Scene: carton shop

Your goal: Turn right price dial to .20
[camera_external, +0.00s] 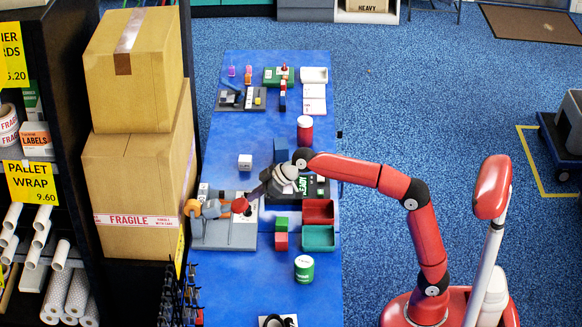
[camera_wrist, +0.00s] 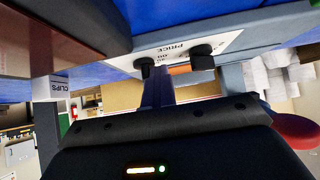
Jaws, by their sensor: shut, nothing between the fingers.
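A grey price device (camera_external: 226,236) with an orange wheel (camera_external: 193,208) stands at the left edge of the blue table in the external view. In the wrist view its white PRICE panel (camera_wrist: 180,50) appears upside down, with two black dials: one at the picture's left (camera_wrist: 146,64) and one at its right (camera_wrist: 201,58). My gripper (camera_wrist: 157,80) is shut and empty, its fingertips close to the picture-left dial. I cannot tell whether they touch it. The price digits are too small to read.
A white CLIPS box (camera_external: 245,162) and a red canister (camera_external: 305,129) stand behind the device. Red (camera_external: 318,206) and teal (camera_external: 318,231) trays lie to its right. Stacked cartons (camera_external: 137,160) stand left of the table. Some blue table surface is clear around the CLIPS box.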

